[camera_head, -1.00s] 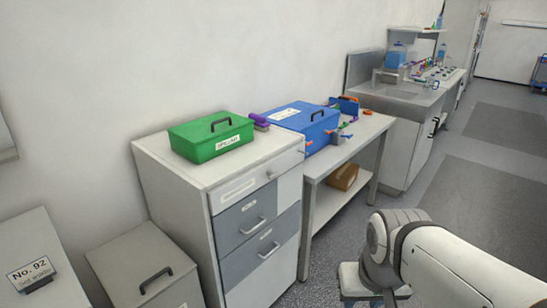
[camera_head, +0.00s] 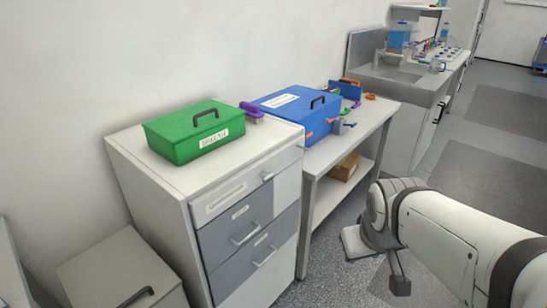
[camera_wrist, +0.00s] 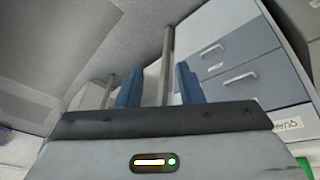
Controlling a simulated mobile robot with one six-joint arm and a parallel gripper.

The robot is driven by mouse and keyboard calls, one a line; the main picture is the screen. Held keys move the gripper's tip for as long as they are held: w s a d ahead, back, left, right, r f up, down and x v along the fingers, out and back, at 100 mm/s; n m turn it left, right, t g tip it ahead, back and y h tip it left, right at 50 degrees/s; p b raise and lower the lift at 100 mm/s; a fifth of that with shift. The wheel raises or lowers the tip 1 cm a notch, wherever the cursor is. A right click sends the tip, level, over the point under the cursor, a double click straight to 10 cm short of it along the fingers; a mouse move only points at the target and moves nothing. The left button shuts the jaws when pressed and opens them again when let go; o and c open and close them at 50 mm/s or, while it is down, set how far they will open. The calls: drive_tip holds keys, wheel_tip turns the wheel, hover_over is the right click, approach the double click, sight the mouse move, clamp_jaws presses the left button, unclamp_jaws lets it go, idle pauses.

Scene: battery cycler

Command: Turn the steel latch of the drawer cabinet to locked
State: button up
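The drawer cabinet (camera_head: 150,205) is white with grey drawer fronts and stands left of centre in the head view. Its steel latch (camera_head: 267,176) is a small knob-like piece near the right end of the top white front; its exact angle is too small to tell. My gripper (camera_wrist: 158,83) shows in the wrist view with its two blue fingers apart and nothing held between them. Grey drawer fronts (camera_wrist: 243,78) show tilted to the right of the fingers. The gripper is clear of the cabinet, and I cannot make out the latch in the wrist view.
A green box (camera_head: 192,135) sits on the cabinet top. A blue box (camera_head: 297,115) with clamps and small tools stands on the adjoining table (camera_head: 360,135). A cardboard box (camera_head: 346,167) is on its lower shelf. Open floor (camera_head: 440,150) lies to the right.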

drive_tip(key=w+a+f+n+t+b, duration=0.1)
drive_tip(key=w+f+n+t+b, duration=0.15)
drive_tip(key=w, duration=0.25)
drive_tip(key=w+f+n+t+b, duration=0.1)
drive_tip(key=w+n+b, duration=0.2)
drive_tip(key=w, duration=0.2)
drive_tip(key=n+t+y+b, duration=0.6)
drive_tip(key=n+y+b, duration=0.25)
drive_tip(key=n, duration=0.85)
approach(269, 178)
drive_tip(key=x, duration=0.2)
drive_tip(key=b+x, duration=0.1)
drive_tip(key=x, duration=0.6)
